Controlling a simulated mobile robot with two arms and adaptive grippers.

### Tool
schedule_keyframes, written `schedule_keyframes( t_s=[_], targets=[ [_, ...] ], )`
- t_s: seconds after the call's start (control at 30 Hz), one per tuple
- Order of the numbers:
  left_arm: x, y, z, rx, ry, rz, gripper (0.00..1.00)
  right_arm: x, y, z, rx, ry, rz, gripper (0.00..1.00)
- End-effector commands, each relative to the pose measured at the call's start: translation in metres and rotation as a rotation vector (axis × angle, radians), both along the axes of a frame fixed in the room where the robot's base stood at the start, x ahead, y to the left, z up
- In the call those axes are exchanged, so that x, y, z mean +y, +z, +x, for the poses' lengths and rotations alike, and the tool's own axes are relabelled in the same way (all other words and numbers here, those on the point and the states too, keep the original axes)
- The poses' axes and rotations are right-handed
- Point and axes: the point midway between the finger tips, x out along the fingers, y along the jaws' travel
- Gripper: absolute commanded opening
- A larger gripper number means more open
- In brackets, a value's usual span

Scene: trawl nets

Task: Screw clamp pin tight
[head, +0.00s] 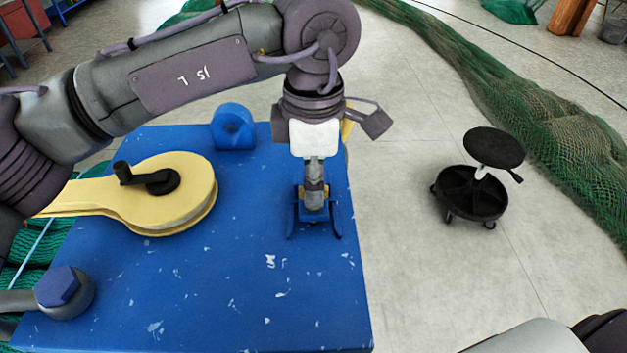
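My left gripper (314,197) points straight down over the blue work table (215,290). Its fingers line up one behind the other, so I cannot tell how far apart they are. Around its tip is a small blue fitting (291,222) with curved legs and a little brass colour; the gripper hides its middle. I cannot make out the clamp pin or any grip on it. A flat yellow piece (190,204) with a black crank-like knob (150,180) lies left of the gripper, clear of it. My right gripper is out of view.
A grey part with a blue hexagonal head (58,286) is at the front left corner. The table's front middle is bare. A black wheeled stool (472,196) and green nets (500,100) are on the floor to the right.

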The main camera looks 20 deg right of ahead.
Motion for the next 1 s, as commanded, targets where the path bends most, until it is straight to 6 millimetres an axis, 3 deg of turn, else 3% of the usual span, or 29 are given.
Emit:
schedule_keyframes(
  t_s=[0.43,0.8,1.0],
  targets=[
    [0.000,0.008,0.000,-0.001,0.002,0.000,0.36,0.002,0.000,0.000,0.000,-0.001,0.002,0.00],
    [-0.001,0.081,0.000,-0.003,0.003,-0.001,0.36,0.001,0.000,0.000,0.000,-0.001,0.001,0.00],
    [0.000,0.110,0.000,-0.001,0.002,0.001,0.36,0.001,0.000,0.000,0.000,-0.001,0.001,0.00]
  ],
)
